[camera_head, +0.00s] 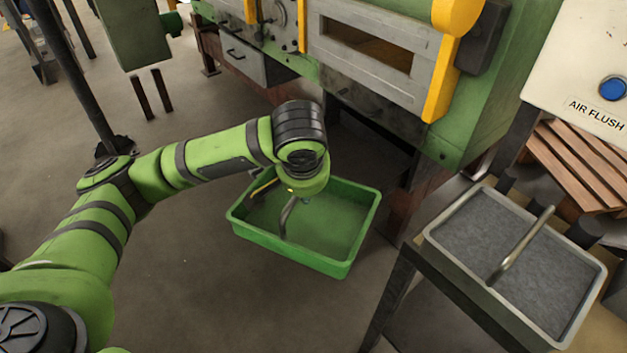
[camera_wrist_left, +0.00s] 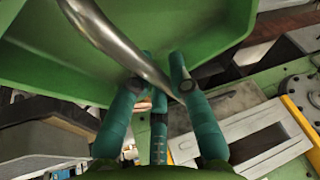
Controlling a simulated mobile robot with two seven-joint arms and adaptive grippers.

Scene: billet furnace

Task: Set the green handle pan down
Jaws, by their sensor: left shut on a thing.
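The green handle pan (camera_head: 345,262) is a shallow, empty green tray with a bent metal bar handle (camera_head: 287,217). It is in the middle of the head view, in front of the furnace. My left gripper reaches it from above, and my wrist hides most of the fingers there. In the left wrist view, the teal fingers of my left gripper (camera_wrist_left: 158,88) are shut on the metal handle (camera_wrist_left: 118,42), with the green pan (camera_wrist_left: 215,25) behind it. No support shows directly under the pan; its height above the floor is hard to tell. My right gripper is not in view.
A second pan (camera_head: 596,284) with grey filling and a bar handle (camera_head: 521,246) sits on a dark stand (camera_head: 405,275) at the right. The green furnace (camera_head: 490,100) stands behind. Wooden slats (camera_head: 573,165) lie at far right. Bare floor (camera_head: 190,275) is left of the pan.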

